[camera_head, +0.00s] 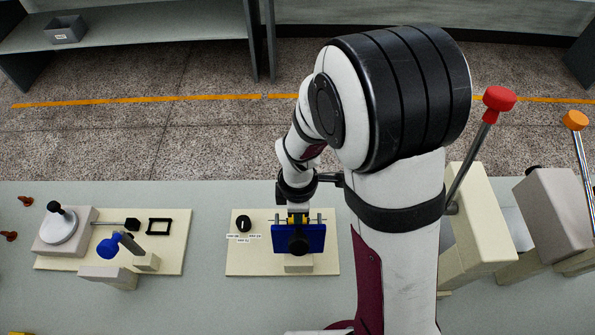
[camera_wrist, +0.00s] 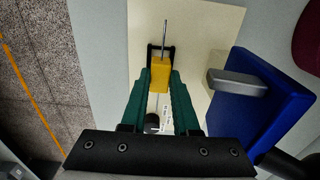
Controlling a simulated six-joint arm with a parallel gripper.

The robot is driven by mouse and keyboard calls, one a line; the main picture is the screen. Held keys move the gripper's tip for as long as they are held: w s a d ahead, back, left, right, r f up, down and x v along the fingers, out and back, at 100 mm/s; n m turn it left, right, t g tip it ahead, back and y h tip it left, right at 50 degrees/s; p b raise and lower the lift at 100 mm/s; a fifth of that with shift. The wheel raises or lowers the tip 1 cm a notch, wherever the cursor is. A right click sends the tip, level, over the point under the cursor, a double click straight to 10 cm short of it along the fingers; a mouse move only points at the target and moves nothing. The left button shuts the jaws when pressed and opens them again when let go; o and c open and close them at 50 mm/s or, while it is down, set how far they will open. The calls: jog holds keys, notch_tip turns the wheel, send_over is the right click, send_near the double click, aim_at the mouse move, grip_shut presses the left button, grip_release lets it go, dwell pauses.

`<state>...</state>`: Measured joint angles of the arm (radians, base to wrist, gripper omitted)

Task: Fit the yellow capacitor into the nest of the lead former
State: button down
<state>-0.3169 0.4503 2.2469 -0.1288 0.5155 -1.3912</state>
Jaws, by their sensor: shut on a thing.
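The yellow capacitor (camera_wrist: 160,73) is held between the green fingertips of my gripper (camera_wrist: 160,80) in the wrist view. A metal lead sticks out from its far end. A small black bracket, seemingly the nest (camera_wrist: 150,50), shows at the capacitor's far end; I cannot tell whether the capacitor is seated in it or just above it. The lead former (camera_head: 240,266) is a cream base plate with a blue block (camera_head: 285,240) and a black knob. In the head view my gripper (camera_head: 297,217) is just behind the blue block, which hides most of the fingertips.
Small white labels and a black dial (camera_head: 243,223) sit on the plate's left. Another cream station (camera_head: 60,264) with a blue knob stands further left. Cream machines with a red-knobbed lever (camera_head: 499,99) and an orange-knobbed lever (camera_head: 575,121) stand right. Bare table lies between the two left plates.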

jog(key=shift+f, duration=1.25)
jog(key=c, duration=0.7)
grip_release()
jog(key=shift+f, duration=0.15)
jog(key=shift+o, duration=0.2)
notch_tip(320, 180, up, 12)
jog(key=shift+r, duration=0.2)
